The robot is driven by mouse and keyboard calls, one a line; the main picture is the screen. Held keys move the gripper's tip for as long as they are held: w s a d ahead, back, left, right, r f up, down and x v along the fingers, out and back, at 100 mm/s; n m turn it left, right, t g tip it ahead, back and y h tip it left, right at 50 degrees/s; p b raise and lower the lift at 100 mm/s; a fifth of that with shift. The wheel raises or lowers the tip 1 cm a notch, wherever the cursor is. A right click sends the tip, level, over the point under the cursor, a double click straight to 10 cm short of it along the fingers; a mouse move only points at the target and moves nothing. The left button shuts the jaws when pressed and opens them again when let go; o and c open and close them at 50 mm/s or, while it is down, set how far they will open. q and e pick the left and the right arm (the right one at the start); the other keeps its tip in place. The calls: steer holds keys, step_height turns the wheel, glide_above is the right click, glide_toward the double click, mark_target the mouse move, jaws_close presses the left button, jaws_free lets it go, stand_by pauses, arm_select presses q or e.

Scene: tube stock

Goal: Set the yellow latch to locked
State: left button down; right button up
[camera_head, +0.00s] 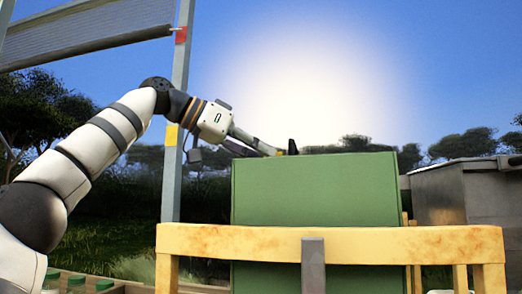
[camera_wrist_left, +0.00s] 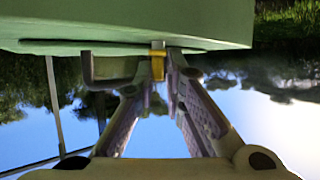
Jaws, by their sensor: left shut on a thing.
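The yellow latch (camera_wrist_left: 157,64) shows in the left wrist view at the edge of a green box (camera_wrist_left: 130,22). My left gripper (camera_wrist_left: 161,72) is shut on the yellow latch, with one finger on each side of it. In the head view my left gripper (camera_head: 272,151) reaches to the top edge of the green box (camera_head: 315,190), near its left half. The latch's exact angle is hard to tell. My right gripper is not in view.
A dark bent bracket (camera_wrist_left: 89,70) sits beside the latch in the left wrist view. A worn yellow wooden rail (camera_head: 230,240) with a grey upright (camera_head: 313,265) stands before the box. A grey metal bin (camera_head: 440,195) stands right; a metal post (camera_head: 174,150) stands left.

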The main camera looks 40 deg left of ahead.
arm_select(q)
steer(key=shift+w+f+m+g+h, duration=0.15)
steer(key=shift+m+g+h, duration=0.25)
steer(key=shift+m+h, duration=0.5)
steer(key=c, duration=1.7)
jaws_free()
steer(key=shift+s+a+r, duration=0.2)
steer(key=shift+s, duration=0.15)
steer(key=s+a, duration=0.2)
steer(key=s, duration=0.2)
steer(key=s+a, duration=0.3)
steer(key=s, duration=0.1)
steer(key=s+a, duration=0.2)
steer(key=s, duration=0.2)
steer(key=shift+a+r, duration=0.2)
steer(key=shift+r, duration=0.2)
